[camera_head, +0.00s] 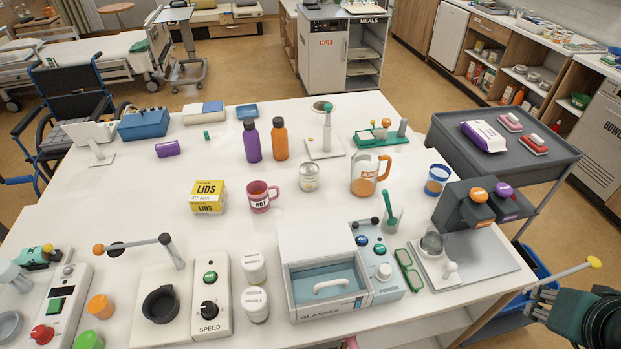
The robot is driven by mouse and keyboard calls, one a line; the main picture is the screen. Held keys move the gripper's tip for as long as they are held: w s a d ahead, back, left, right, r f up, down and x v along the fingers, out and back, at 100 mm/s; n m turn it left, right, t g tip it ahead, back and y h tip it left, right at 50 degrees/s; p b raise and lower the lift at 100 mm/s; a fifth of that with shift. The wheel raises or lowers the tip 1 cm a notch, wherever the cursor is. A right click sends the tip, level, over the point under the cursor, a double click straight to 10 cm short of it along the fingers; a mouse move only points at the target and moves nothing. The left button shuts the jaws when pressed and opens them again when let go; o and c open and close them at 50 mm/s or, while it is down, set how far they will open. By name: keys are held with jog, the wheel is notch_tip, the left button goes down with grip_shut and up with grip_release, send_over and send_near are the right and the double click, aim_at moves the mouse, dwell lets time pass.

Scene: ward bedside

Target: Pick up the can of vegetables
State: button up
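A small pale can-like container (308,177) with a silvery top stands upright on the white table, between the red HOT mug and the JUICE jug. Its label is too small to read, so I cannot tell if it holds vegetables. My gripper (541,301) is at the lower right edge of the head view, beyond the table's right side and far from that container. Its dark fingers point left, with no object visible in them. I cannot tell how far apart they are.
The red mug (260,196), yellow LIDS box (208,197), jug (365,175) and purple (252,142) and orange bottles (280,139) stand around the container. A glasses drawer unit (325,304) and a dispenser (480,203) are nearer my gripper. A grey cart (556,150) stands at right.

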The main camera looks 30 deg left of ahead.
jog(key=shift+o, duration=0.3)
jog(key=o, duration=1.1)
